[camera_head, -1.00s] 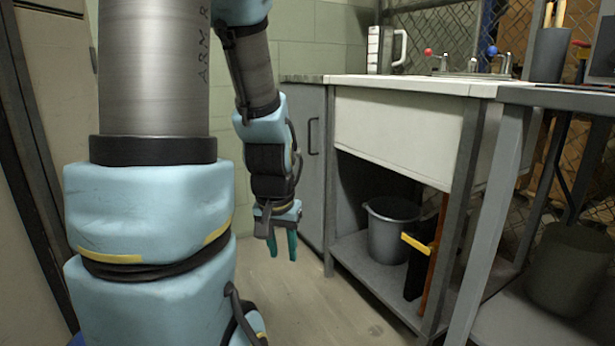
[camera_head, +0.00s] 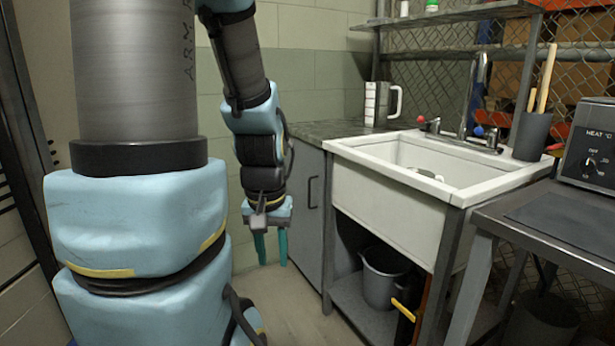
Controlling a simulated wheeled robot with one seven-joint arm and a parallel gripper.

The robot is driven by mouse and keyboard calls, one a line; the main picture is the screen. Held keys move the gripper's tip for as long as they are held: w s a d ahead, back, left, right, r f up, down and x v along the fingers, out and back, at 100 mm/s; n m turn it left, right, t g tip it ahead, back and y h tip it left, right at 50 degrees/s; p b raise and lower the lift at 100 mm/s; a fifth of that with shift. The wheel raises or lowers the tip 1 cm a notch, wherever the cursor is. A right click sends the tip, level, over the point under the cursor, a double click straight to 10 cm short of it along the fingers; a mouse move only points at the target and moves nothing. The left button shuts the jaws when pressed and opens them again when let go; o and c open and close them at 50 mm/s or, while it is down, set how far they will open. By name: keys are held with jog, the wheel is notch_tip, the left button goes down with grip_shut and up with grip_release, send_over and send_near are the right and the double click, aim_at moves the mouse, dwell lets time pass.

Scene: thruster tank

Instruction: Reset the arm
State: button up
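My gripper (camera_head: 271,248) hangs at the end of my arm, left of the sink and in front of the grey cabinet. Its two teal fingers point down and stand apart with a clear gap between them. Nothing shows between the fingers. The gripper is above the floor and appears clear of the cabinet. My blue padded arm fills the left side of the view and hides part of the wall behind it.
A white sink (camera_head: 385,195) stands to the right, with a grey bucket (camera_head: 385,280) on the shelf below. A measuring jug (camera_head: 380,103) stands on the counter (camera_head: 340,130). A metal table (camera_head: 560,225) holds a heater box (camera_head: 590,150). Bare floor (camera_head: 300,305) lies below my gripper.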

notch_tip(320, 180, up, 15)
jog(key=p, duration=1.2)
jog(key=shift+p, duration=0.4)
jog(key=shift+o, duration=0.3)
dwell(0.4)
